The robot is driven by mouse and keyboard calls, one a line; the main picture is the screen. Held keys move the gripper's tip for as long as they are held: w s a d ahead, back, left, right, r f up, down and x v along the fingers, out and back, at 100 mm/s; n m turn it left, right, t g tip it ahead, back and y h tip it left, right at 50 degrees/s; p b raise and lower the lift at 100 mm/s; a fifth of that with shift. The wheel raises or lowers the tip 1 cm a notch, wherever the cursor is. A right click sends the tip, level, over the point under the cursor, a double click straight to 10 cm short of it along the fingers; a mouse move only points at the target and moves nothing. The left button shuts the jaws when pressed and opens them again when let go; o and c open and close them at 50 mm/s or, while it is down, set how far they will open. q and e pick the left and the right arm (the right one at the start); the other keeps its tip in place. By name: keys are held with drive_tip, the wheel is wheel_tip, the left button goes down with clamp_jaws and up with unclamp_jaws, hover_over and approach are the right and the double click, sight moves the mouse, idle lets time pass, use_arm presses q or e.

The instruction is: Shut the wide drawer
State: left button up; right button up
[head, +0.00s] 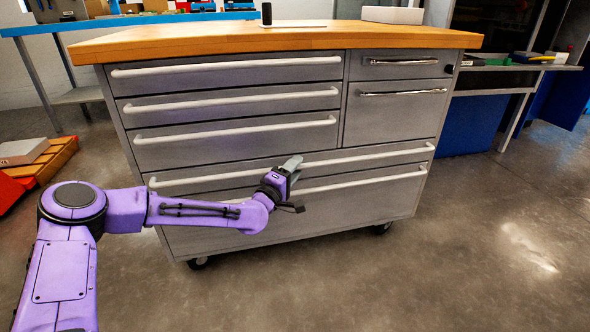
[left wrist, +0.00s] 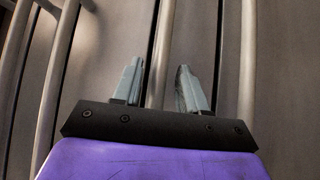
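The grey cabinet (head: 390,122) has two wide drawers below its smaller ones. The upper wide drawer (head: 215,174) has a long white bar handle (head: 370,156); the lower wide drawer (head: 340,203) has a similar one. No clear gap shows at either front, so I cannot tell if one stands slightly out. My left gripper (head: 292,164) is in front of the upper wide drawer, at its handle. In the left wrist view its two grey fingers (left wrist: 160,88) are apart, with a handle bar (left wrist: 159,55) running between them. I cannot tell if they touch it. My right gripper is out of view.
The wooden top (head: 200,40) carries a black cylinder (head: 266,14) and a white box (head: 392,15). Orange pallets (head: 50,162) lie on the floor at the left. A workbench (head: 515,67) stands at the right. The floor before the cabinet is clear.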

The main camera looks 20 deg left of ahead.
use_arm(q)
drive_tip(key=s+a+f+p, duration=0.1)
drive_tip(key=s+p, duration=0.2)
drive_tip(key=s, duration=0.7)
drive_tip(key=shift+a+f+p, duration=0.15)
drive_tip(key=shift+f+p, duration=0.05)
drive_tip(key=shift+p, duration=0.15)
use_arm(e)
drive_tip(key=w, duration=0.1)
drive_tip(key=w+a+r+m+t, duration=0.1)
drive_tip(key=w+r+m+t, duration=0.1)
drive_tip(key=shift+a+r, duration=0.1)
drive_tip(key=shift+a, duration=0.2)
use_arm(q)
drive_tip(key=shift+s+r, duration=0.1)
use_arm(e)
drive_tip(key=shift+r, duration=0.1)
